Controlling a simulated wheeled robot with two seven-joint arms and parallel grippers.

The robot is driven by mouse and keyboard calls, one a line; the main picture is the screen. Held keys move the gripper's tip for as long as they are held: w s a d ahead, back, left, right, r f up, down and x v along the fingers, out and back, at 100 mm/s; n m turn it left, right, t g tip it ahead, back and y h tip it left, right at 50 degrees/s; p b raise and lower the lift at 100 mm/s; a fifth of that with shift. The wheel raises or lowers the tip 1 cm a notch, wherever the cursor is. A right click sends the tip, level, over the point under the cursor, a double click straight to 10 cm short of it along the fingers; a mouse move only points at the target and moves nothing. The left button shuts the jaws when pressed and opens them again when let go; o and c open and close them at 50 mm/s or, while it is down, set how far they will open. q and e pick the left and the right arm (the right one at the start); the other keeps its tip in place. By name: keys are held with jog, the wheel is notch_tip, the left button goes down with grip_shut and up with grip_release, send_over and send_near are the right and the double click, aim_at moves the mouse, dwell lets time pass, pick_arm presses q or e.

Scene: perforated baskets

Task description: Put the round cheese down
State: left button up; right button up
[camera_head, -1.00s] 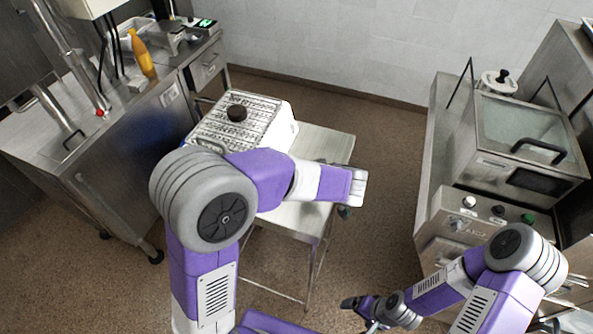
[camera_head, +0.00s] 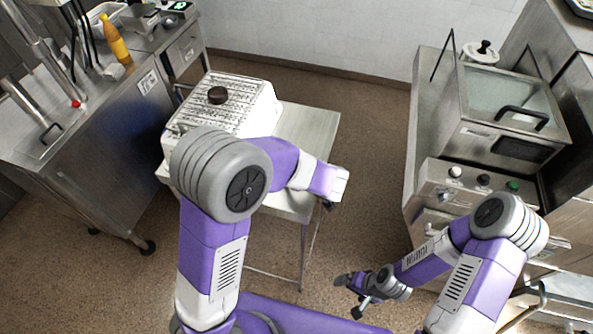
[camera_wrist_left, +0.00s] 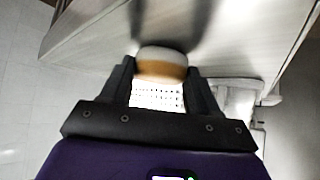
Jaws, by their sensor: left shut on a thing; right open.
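The round cheese (camera_wrist_left: 162,62) is blurred in the left wrist view, with a pale face and an orange-brown side. It sits between the two dark fingers of my left gripper (camera_wrist_left: 162,78), which is shut on it. In the head view this gripper (camera_head: 329,204) is by the right edge of the metal table (camera_head: 308,128), and the cheese is not visible there. My right gripper (camera_head: 349,295) is open and empty, low over the floor between table and counter.
The table's right part is bare. An orange bottle (camera_head: 115,40) stands on the left counter. A glass-lidded appliance (camera_head: 510,100) is on the right counter.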

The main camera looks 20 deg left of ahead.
pick_arm(q)
jog(key=o, duration=1.1)
jog(key=shift+r+p, duration=0.3)
jog(key=shift+p, duration=0.25)
jog(key=v, duration=1.2)
jog(key=shift+f, duration=0.1)
jog(key=shift+f, duration=0.1)
